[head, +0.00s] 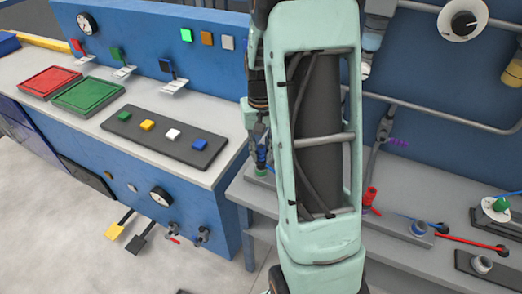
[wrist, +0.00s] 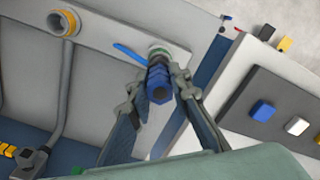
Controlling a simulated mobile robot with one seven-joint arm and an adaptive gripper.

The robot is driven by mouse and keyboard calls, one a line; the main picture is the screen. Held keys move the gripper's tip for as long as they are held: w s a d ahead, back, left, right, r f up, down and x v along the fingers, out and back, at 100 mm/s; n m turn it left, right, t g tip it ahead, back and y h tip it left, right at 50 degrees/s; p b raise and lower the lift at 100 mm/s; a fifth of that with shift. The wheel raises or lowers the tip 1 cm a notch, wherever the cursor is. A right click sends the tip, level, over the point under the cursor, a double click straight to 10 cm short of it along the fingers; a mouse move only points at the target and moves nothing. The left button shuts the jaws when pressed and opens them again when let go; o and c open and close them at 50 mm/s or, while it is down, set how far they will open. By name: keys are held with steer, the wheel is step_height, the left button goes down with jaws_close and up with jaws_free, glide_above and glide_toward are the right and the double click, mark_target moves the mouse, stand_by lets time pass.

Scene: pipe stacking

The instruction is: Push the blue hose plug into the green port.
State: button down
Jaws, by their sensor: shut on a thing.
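My gripper (wrist: 156,78) is shut on the blue hose plug (wrist: 158,88), with one finger on each side of it. The green port (wrist: 158,51) shows as a green and pale ring just behind the plug's far end in the wrist view. The plug lines up with it, but I cannot tell whether the plug's tip is inside. In the head view the blue plug (head: 262,157) is a small patch directly above the green port (head: 261,172), beside my arm. My arm hides much of the area to the right.
A blue strip (wrist: 129,53) lies left of the port. A red fitting (head: 369,196) and a grey pipe (head: 376,155) are right of my arm. The button panel (head: 119,124) is on the left counter.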

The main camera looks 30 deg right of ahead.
steer(key=shift+f+b, duration=0.75)
steer(key=shift+f, duration=0.25)
steer(key=c, duration=1.7)
jaws_free()
steer(key=shift+r, duration=0.1)
